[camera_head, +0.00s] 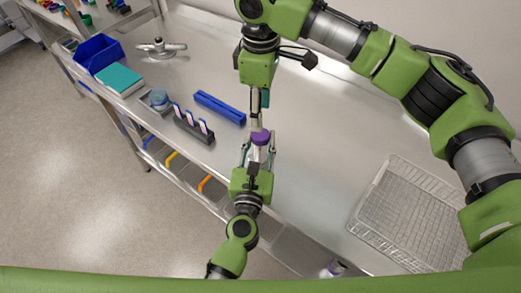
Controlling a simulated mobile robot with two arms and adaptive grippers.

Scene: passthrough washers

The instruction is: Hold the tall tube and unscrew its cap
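The tall tube (260,153) is pale with a purple cap (261,137), near the table's front edge in the middle of the head view. My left gripper (259,148) comes up from below with a finger on either side of the tube and seems to hold it. My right gripper (259,115) reaches in from the back with its fingers close to the purple cap. Whether they touch the cap, and how wide they are apart, I cannot tell. The lower part of the tube is hidden by my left gripper.
Left on the steel table (310,130) are a blue bar (220,107), a dark rack (193,126) with several tubes, a teal box (119,79), a blue bin (98,52) and a metal handled piece (161,47). A wire basket (411,208) lies right. A capped container (333,269) is near the front.

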